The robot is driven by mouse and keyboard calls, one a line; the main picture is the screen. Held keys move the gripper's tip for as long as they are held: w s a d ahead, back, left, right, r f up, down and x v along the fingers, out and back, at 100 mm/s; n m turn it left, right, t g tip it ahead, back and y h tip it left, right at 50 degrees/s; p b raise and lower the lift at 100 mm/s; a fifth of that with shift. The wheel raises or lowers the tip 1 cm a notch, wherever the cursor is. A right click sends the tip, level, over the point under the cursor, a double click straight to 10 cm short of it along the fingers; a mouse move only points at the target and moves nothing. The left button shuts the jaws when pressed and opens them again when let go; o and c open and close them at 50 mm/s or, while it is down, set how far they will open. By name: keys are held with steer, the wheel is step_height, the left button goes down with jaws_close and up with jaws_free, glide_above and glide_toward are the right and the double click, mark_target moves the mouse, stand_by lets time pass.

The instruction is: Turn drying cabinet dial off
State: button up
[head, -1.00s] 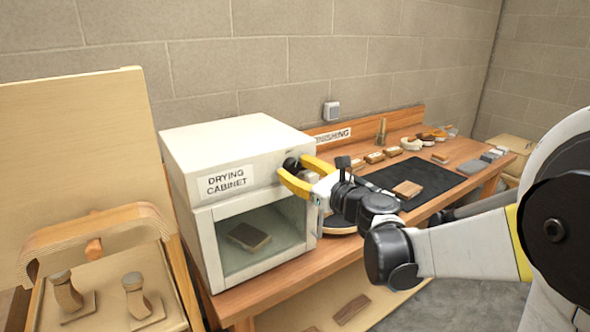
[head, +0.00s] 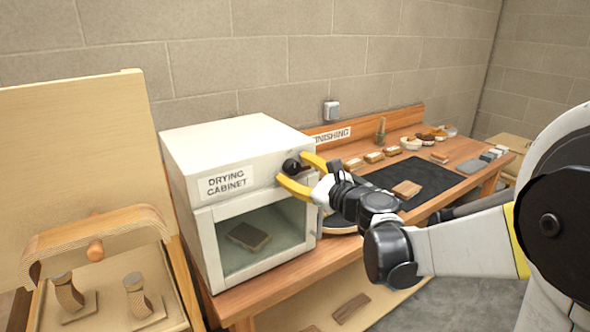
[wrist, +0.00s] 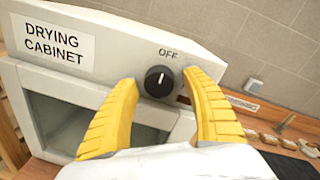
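The white drying cabinet (head: 240,150) stands on the wooden bench, with a "DRYING CABINET" label on its upper front. Its round black dial (wrist: 159,82) sits on the front panel below the word "OFF", and it also shows in the head view (head: 291,166). A pale pointer mark on the dial aims up and slightly right, toward the "OFF" lettering. My gripper (wrist: 160,86) has its two yellow fingers spread, one on each side of the dial, with visible gaps to it. It also shows in the head view (head: 297,172), in front of the cabinet's upper right.
A brown block (head: 248,236) sits behind the cabinet's glass. A black mat (head: 440,180) with a wooden block (head: 407,189) lies to the right on the bench. A wooden rack (head: 100,270) stands at the left.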

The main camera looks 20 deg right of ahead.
steer(key=v, duration=1.2)
steer(key=s+a+f+n+g+h, duration=0.1)
steer(key=s+a+f+n+g, duration=0.7)
steer(key=n, duration=0.6)
steer(key=s+d+f+n+h, duration=0.1)
steer(key=s+f+n+h, duration=0.1)
steer(key=s+n, duration=0.3)
steer(key=s+d+f+n+g+h, duration=0.1)
steer(key=s+d+f+n+h, duration=0.1)
steer(key=s+n, duration=0.3)
steer(key=shift+s+d+f+n+h, duration=0.3)
steer(key=shift+f+n+h, duration=0.2)
steer(key=shift+n+h, duration=0.3)
